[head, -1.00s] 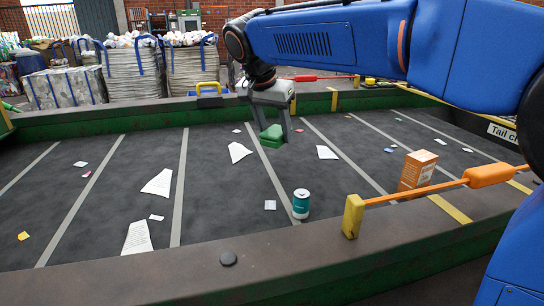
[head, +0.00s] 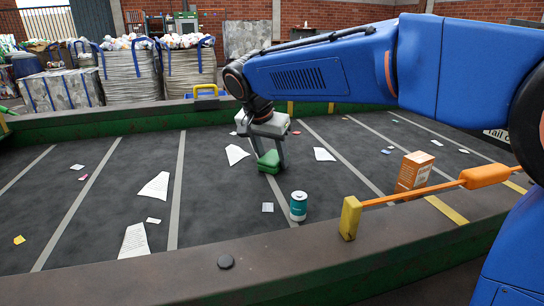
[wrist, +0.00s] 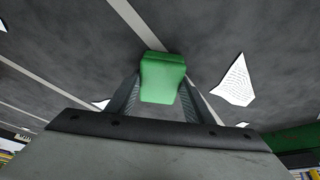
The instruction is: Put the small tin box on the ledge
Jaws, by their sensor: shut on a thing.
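The small tin box (head: 268,161) is green with rounded edges. My gripper (head: 270,157) is shut on it, over the middle of the dark belt. In the wrist view the green tin box (wrist: 162,78) sits between the two finger pads at their tips. I cannot tell exactly how high its underside is above the belt. The ledge (head: 150,284) is the flat brown-grey rim along the near side of the belt. The tin box is well beyond it, on the far side of the teal can.
A teal and white can (head: 298,206) and an orange carton (head: 414,172) stand on the belt. An orange bar with a yellow end block (head: 350,218) crosses the right of the ledge. A dark round disc (head: 226,262) lies on the ledge. Paper scraps (head: 154,186) litter the belt.

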